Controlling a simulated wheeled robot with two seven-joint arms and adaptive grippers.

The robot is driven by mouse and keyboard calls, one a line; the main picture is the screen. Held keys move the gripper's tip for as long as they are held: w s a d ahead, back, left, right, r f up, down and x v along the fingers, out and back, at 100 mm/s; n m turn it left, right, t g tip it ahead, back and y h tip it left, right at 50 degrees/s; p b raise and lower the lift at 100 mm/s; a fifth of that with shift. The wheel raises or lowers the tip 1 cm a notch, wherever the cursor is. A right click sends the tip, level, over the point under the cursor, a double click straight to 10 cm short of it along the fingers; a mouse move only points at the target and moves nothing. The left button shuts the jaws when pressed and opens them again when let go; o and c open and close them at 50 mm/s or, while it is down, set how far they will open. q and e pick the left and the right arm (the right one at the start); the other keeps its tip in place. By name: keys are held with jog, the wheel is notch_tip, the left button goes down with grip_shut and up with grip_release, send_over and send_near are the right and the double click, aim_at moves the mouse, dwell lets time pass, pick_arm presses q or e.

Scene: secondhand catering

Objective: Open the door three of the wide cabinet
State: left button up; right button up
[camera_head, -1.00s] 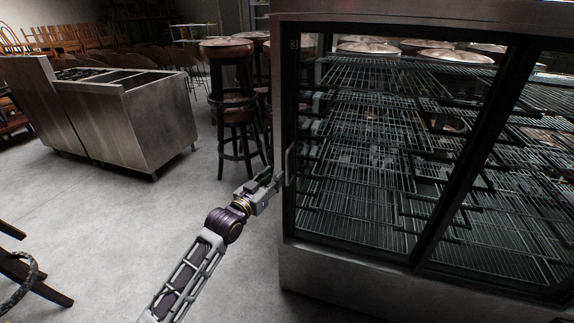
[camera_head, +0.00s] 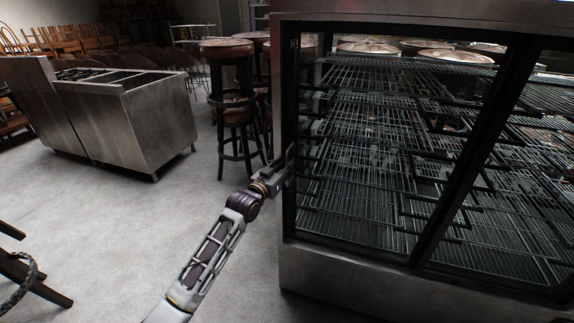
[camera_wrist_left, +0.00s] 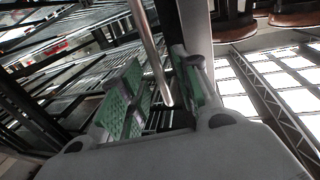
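The wide cabinet (camera_head: 345,272) is a steel-framed glass display case with wire shelves, filling the right of the head view. Its door three (camera_head: 294,110), with a small "3" mark at its upper left corner, is closed. My left gripper (camera_head: 287,162) is at the handle on this door's left edge and mostly hides it. In the left wrist view the handle (camera_wrist_left: 150,45) is a slim metal bar running between the two green-padded fingers (camera_wrist_left: 160,88). The fingers are apart, with a gap showing beside the bar. My right gripper is not in view.
Bar stools (camera_head: 232,110) stand just left of the cabinet. A steel counter unit (camera_head: 135,115) is farther left, with stacked chairs behind it. Part of a dark chair (camera_head: 30,278) shows at the lower left.

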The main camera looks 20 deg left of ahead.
pick_arm(q)
jog(key=shift+x, duration=0.95)
grip_shut()
